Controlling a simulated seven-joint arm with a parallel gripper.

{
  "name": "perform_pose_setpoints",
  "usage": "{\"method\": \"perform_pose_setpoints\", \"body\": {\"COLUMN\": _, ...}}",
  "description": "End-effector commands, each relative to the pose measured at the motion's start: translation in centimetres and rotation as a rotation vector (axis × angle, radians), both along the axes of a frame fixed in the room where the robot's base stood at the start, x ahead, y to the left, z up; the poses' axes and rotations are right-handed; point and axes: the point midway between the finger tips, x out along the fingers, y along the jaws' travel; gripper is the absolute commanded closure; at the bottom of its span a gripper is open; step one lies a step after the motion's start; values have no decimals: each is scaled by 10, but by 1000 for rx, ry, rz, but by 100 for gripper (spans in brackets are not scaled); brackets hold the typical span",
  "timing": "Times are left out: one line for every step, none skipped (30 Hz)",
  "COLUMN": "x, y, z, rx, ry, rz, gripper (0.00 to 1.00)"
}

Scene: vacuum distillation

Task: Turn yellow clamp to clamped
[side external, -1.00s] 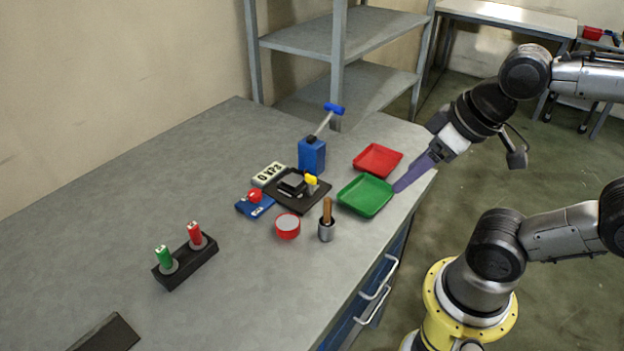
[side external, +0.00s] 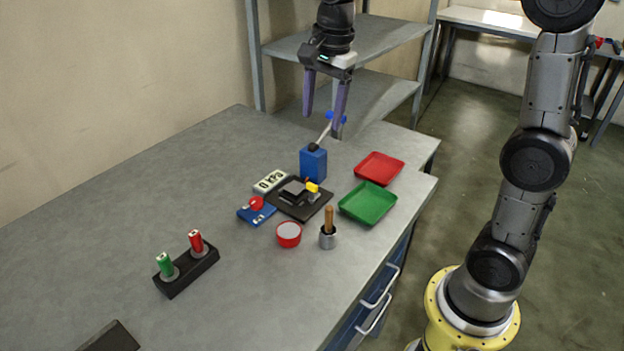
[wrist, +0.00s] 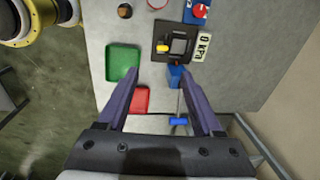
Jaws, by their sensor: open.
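The yellow clamp (side external: 312,187) is a small yellow piece on the right side of a black square fixture (side external: 299,206) with a grey block on it. In the wrist view the yellow clamp (wrist: 162,48) shows on the fixture (wrist: 176,30). My gripper (side external: 322,122) hangs above the back of the table, fingers pointing down, open and empty. In the wrist view its fingers (wrist: 160,80) spread wide around the view of the blue pump. It is well above the clamp and apart from it.
A blue pump (side external: 313,163) with a blue-tipped handle stands just behind the fixture, below my gripper. Red (side external: 379,167) and green (side external: 367,203) trays lie to the right. A 0 kPa display (side external: 270,181), red dish (side external: 288,235) and wooden-handled tool (side external: 328,226) surround the fixture.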

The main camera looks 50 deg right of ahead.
Motion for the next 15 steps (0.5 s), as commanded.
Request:
{"method": "perform_pose_setpoints", "body": {"x": 13, "y": -4, "z": -12, "rx": 4, "ry": 31, "rz": -16, "gripper": 32}}
{"method": "perform_pose_setpoints", "body": {"x": 20, "y": -7, "z": -18, "rx": 5, "ry": 43, "rz": -20, "gripper": 32}}
{"method": "perform_pose_setpoints", "body": {"x": 26, "y": -9, "z": -25, "rx": 7, "ry": 60, "rz": -23, "gripper": 32}}
{"method": "perform_pose_setpoints", "body": {"x": 31, "y": -10, "z": -31, "rx": 8, "ry": 70, "rz": -25, "gripper": 32}}
{"method": "perform_pose_setpoints", "body": {"x": 33, "y": -12, "z": -36, "rx": 9, "ry": 82, "rz": -27, "gripper": 32}}
{"method": "perform_pose_setpoints", "body": {"x": 36, "y": -13, "z": -43, "rx": 10, "ry": 98, "rz": -29, "gripper": 32}}
{"method": "perform_pose_setpoints", "body": {"x": 37, "y": -14, "z": -47, "rx": 11, "ry": 107, "rz": -31, "gripper": 32}}
{"method": "perform_pose_setpoints", "body": {"x": 37, "y": -15, "z": -51, "rx": 12, "ry": 117, "rz": -32, "gripper": 32}}
{"method": "perform_pose_setpoints", "body": {"x": 38, "y": -16, "z": -55, "rx": 13, "ry": 125, "rz": -34, "gripper": 32}}
{"method": "perform_pose_setpoints", "body": {"x": 38, "y": -16, "z": -57, "rx": 14, "ry": 130, "rz": -34, "gripper": 32}}
{"method": "perform_pose_setpoints", "body": {"x": 38, "y": -16, "z": -59, "rx": 14, "ry": 133, "rz": -35, "gripper": 32}}
{"method": "perform_pose_setpoints", "body": {"x": 37, "y": -17, "z": -63, "rx": 14, "ry": 135, "rz": -36, "gripper": 32}}
{"method": "perform_pose_setpoints", "body": {"x": 37, "y": -17, "z": -65, "rx": 14, "ry": 134, "rz": -37, "gripper": 32}}
{"method": "perform_pose_setpoints", "body": {"x": 37, "y": -17, "z": -68, "rx": 14, "ry": 134, "rz": -36, "gripper": 32}}
{"method": "perform_pose_setpoints", "body": {"x": 37, "y": -17, "z": -73, "rx": 15, "ry": 136, "rz": -36, "gripper": 32}}
